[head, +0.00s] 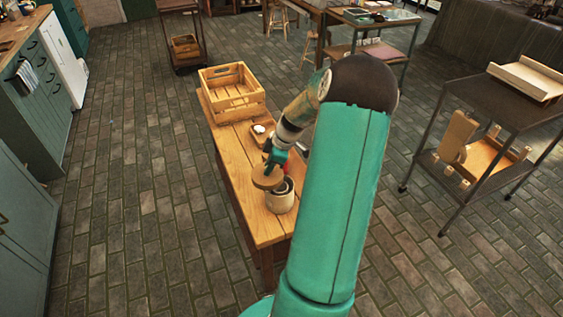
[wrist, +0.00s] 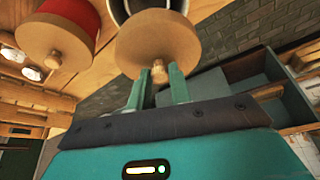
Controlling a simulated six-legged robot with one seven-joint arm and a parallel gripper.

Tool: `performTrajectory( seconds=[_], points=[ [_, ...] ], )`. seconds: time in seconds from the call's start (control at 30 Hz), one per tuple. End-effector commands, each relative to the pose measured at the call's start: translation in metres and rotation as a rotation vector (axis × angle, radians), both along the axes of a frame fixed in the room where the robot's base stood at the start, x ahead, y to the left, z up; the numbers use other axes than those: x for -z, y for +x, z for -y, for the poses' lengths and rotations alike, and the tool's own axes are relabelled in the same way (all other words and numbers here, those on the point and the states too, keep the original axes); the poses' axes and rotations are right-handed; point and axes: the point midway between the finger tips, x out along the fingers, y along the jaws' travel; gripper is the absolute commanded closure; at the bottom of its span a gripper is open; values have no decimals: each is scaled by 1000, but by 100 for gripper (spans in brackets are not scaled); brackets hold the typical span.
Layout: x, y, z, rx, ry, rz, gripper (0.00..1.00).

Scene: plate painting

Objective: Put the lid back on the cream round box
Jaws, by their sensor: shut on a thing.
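The cream round box (head: 280,202) stands open on the wooden table, its dark inside partly showing. My gripper (head: 273,161) is shut on the knob of a round wooden lid (head: 267,179). The lid is held tilted, above and to the left of the box's opening in the head view, partly overlapping it. In the wrist view my gripper (wrist: 160,85) has both fingers around the knob of the lid (wrist: 165,40). Behind the lid, part of the open box (wrist: 121,10) shows at the top edge; the rest is hidden.
A red round box with its own wooden lid (wrist: 54,42) stands beside the open box. A small wooden tray (head: 254,138) with white items lies farther back on the table (head: 242,190). A slatted crate (head: 232,92) stands at the far end. The table's left front is clear.

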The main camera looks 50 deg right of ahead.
Motion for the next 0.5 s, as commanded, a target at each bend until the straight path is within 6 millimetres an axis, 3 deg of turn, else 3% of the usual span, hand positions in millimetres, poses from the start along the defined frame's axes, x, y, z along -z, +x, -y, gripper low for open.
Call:
performTrajectory(
  seconds=[0.03, 0.17, 0.5],
  points=[
    [-7, -13, 10, -8, -2, 1, 100],
    [-15, -30, 21, -35, -1, 2, 100],
    [2, -33, 22, -40, 3, 0, 100]
  ],
)
